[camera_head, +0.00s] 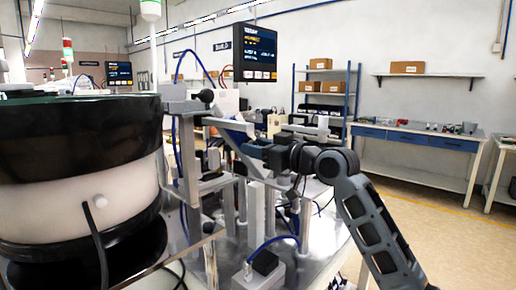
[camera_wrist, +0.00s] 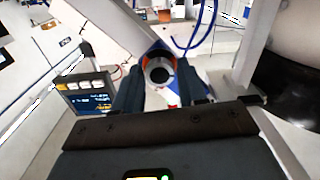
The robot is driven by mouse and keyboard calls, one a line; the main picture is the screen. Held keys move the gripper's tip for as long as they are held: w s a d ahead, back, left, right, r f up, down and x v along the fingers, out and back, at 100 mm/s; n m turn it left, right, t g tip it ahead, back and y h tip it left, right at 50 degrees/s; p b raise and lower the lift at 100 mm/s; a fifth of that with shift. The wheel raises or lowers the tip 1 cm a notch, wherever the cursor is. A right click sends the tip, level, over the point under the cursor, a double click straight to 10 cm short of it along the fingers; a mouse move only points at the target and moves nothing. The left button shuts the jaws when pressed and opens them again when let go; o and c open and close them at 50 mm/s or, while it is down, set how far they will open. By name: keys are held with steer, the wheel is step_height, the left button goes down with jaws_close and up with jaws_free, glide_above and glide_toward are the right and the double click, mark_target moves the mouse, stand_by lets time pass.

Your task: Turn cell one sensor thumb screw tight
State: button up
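My gripper (camera_wrist: 159,78) has its two dark fingers parted, one on each side of a round grey part (camera_wrist: 158,70) with a dark centre. This may be the sensor thumb screw, but I cannot be sure. The fingers are very close to its sides; I cannot tell whether they touch it. Blue and orange parts show around it. In the head view my gripper (camera_head: 262,152) is at the blue chute piece (camera_head: 237,131) of the cell, and the thumb screw cannot be made out there.
A large black and white bowl feeder (camera_head: 75,185) fills the left. A display screen (camera_head: 255,52) stands above the cell and also shows in the wrist view (camera_wrist: 88,94). Blue hoses and metal posts surround my gripper. A bench (camera_head: 420,135) and open floor are at the right.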

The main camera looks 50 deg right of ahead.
steer(key=c, duration=0.7)
steer(key=shift+m+p, duration=4.6)
steer(key=shift+m, duration=3.3)
steer(key=shift+d+m, duration=0.1)
steer(key=shift+m, duration=0.2)
